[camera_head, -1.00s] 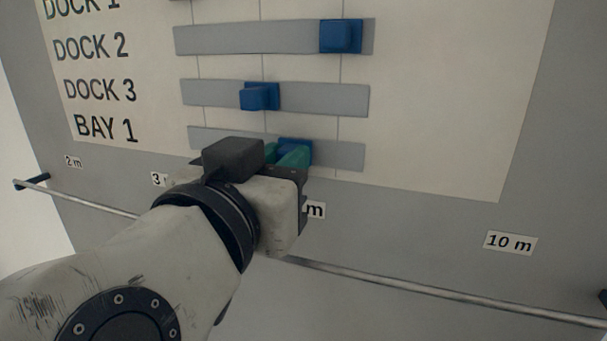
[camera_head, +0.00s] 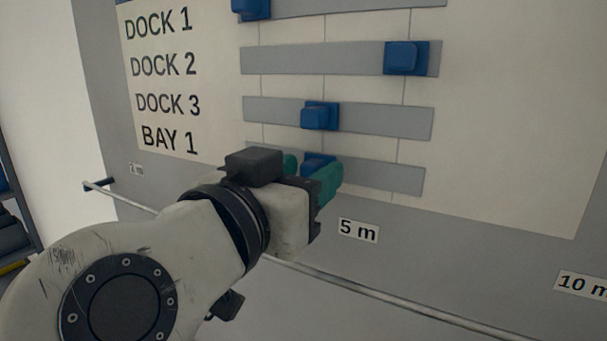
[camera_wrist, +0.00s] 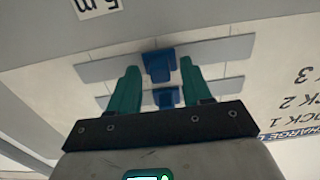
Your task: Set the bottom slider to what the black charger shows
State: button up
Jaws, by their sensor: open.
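The bottom slider is the BAY 1 row, with a blue knob (camera_head: 318,160) on a grey track (camera_head: 385,180). The wrist view is upside down and shows the BAY 1 knob (camera_wrist: 158,66) between the two fingertips (camera_wrist: 160,68). I cannot tell whether the fingers touch it. I see no black charger in these frames.
The DOCK 2 knob (camera_head: 406,58) is far right on its track, and the DOCK 1 knob (camera_head: 251,8) is near the left. A metal rail (camera_head: 380,304) runs along the wall below the board. A dark shelf (camera_head: 12,215) stands at the left edge.

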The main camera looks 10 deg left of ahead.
jog(key=b+v, duration=0.3)
jog(key=v, duration=0.7)
jog(key=shift+s+a, duration=0.15)
jog(key=shift+s, duration=0.2)
jog(key=shift+s+f, duration=0.1)
jog(key=shift+f, duration=0.05)
